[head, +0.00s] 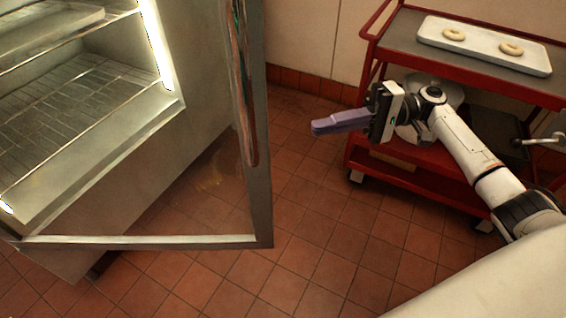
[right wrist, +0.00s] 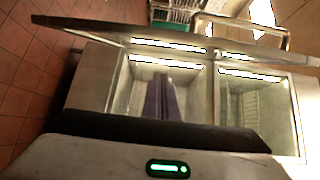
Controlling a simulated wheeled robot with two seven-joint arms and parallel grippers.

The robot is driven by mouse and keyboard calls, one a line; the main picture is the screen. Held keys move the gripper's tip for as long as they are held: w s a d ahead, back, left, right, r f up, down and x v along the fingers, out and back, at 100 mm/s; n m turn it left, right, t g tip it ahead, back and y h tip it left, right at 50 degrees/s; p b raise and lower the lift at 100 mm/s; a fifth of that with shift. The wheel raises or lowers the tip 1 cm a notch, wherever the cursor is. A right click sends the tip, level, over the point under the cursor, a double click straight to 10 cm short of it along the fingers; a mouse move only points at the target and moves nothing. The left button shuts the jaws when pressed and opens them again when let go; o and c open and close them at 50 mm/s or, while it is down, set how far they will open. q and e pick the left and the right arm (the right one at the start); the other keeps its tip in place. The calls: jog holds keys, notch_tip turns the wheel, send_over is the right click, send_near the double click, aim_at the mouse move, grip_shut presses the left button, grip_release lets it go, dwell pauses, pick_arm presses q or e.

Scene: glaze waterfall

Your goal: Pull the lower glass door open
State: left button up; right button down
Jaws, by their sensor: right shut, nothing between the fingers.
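The lower glass door (head: 259,190) stands swung open from the lit cabinet (head: 150,140) in the head view. Its metal frame and bottom rail show, with floor visible through the glass. A long upright handle (head: 243,85) runs along the door's free side. My right gripper (head: 316,128) is to the right of the door, apart from the handle, with its purple fingers together and empty, pointing left. In the right wrist view its fingers (right wrist: 166,92) point toward the lit cabinet interior. My left gripper is not in view.
A red cart (head: 355,150) stands at the right behind my right arm. Its top holds a white tray (head: 480,52) with two ring-shaped pastries. Wire shelves (head: 60,110) are inside the cabinet. The tiled floor (head: 320,230) between door and cart is clear.

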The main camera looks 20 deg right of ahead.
jog(key=s+a+r, duration=0.1)
jog(key=s+a, duration=0.1)
jog(key=a, duration=0.8)
jog(key=shift+s+a+r, duration=0.2)
jog(key=shift+s+a, duration=0.05)
jog(key=shift+a, duration=0.15)
